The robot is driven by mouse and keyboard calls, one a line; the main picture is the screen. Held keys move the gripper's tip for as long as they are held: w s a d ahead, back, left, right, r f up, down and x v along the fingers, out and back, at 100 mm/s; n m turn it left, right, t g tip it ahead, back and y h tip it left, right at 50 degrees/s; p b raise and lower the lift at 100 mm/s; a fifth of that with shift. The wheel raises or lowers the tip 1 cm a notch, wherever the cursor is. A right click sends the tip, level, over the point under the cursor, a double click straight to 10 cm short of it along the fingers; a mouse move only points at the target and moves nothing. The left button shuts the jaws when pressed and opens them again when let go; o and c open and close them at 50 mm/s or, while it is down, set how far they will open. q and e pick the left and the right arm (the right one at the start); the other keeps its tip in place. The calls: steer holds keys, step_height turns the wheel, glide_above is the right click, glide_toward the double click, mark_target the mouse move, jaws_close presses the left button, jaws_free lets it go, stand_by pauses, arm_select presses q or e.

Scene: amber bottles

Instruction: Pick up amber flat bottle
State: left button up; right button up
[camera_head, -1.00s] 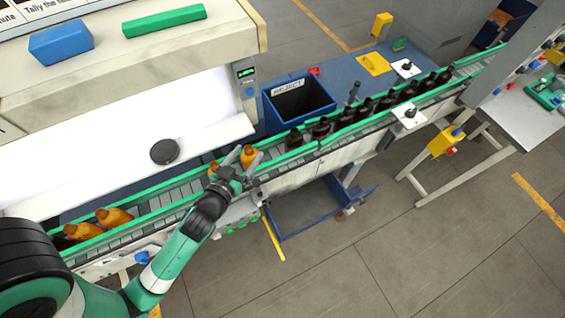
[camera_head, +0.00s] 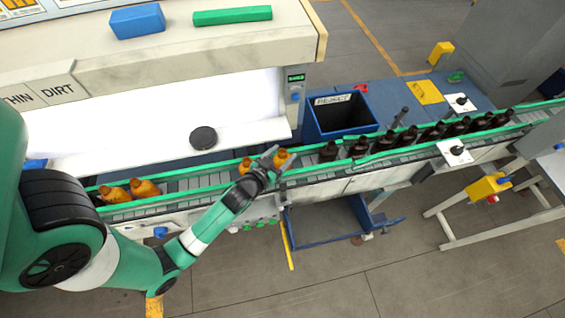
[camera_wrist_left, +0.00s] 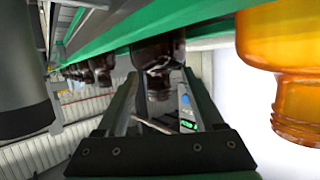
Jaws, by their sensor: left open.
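Two amber bottles stand on the conveyor by my left gripper (camera_head: 272,157) in the head view: one (camera_head: 245,165) just left of it, one (camera_head: 281,158) just right of its fingers. Two more amber bottles (camera_head: 115,194) (camera_head: 146,188) are at the conveyor's left end. I cannot tell which is the flat one. My left gripper is open and empty. In the left wrist view, an amber bottle (camera_wrist_left: 290,75) is at the right, outside the fingers. A dark bottle (camera_wrist_left: 158,60) shows beyond the gap between the fingers (camera_wrist_left: 160,85). My right gripper is out of view.
Several dark brown bottles (camera_head: 410,135) line the conveyor to the right. Green rails (camera_head: 215,169) edge the belt. A blue reject bin (camera_head: 340,115) stands behind it. A black disc (camera_head: 203,138) lies on the white surface behind the belt. An empty belt stretch lies left of the gripper.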

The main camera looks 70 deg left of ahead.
arm_select(q)
steer(key=x, duration=0.3)
steer(key=shift+w+a, duration=0.15)
steer(key=shift+w, duration=0.1)
jaws_close()
stand_by(1.1)
